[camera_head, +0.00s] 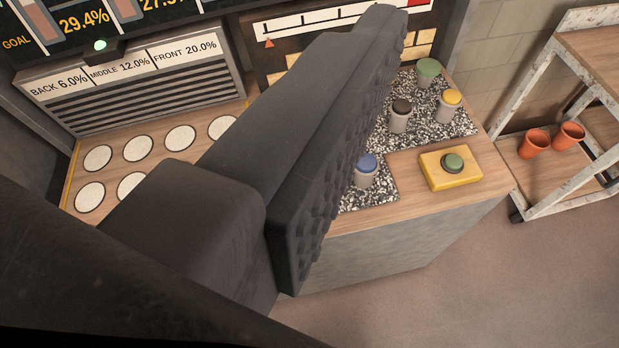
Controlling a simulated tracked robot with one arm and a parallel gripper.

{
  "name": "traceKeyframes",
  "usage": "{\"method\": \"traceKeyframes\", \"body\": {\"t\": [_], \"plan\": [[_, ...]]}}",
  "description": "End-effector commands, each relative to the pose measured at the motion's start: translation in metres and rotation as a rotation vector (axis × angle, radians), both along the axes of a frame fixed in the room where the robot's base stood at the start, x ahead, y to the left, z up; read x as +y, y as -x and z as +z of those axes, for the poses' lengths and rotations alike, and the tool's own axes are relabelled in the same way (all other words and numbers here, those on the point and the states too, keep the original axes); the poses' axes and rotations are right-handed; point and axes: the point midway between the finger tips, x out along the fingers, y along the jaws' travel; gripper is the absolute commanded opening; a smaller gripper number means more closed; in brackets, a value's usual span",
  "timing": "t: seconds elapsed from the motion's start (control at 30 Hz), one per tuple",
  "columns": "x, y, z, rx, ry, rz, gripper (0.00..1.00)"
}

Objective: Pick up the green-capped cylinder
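The green-capped cylinder (428,72) stands upright at the back of a black-and-white speckled mat (459,127) on the wooden bench. Its pale body is mostly below the cap, in the upper right of the view. My gripper (384,32) fills the middle as a long dark finger with a ridged pad facing right. The finger reaches up left of the cylinder, with a visible gap between them. Only one ridged pad is clear, so I cannot tell the opening. No held object shows.
Yellow-capped (450,104), dark-capped (400,114) and blue-capped (364,170) cylinders share the mat. A yellow box (437,179) with a green button sits in front. White discs (180,138) lie at left. A shelf cart (547,190) with two orange pots stands right.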

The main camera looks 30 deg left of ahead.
Motion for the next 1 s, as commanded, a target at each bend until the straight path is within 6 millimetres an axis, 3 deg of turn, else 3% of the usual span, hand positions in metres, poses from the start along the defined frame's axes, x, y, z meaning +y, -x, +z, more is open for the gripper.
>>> {"method": "traceKeyframes", "body": {"t": [0.17, 0.3, 0.4, 0.5, 0.6, 0.7, 1.0], "plan": [[0.03, -0.061, -0.115, 0.052, 0.024, 0.035, 0.69], [0.074, -0.098, -0.231, 0.087, 0.045, 0.112, 0.69], [0.106, -0.107, -0.306, 0.112, 0.049, 0.182, 0.69], [0.132, -0.105, -0.365, 0.134, 0.044, 0.245, 0.69], [0.15, -0.1, -0.404, 0.15, 0.035, 0.295, 0.69], [0.16, -0.095, -0.424, 0.162, 0.028, 0.323, 0.69], [0.169, -0.112, -0.437, 0.161, 0.026, 0.332, 0.69]]}}
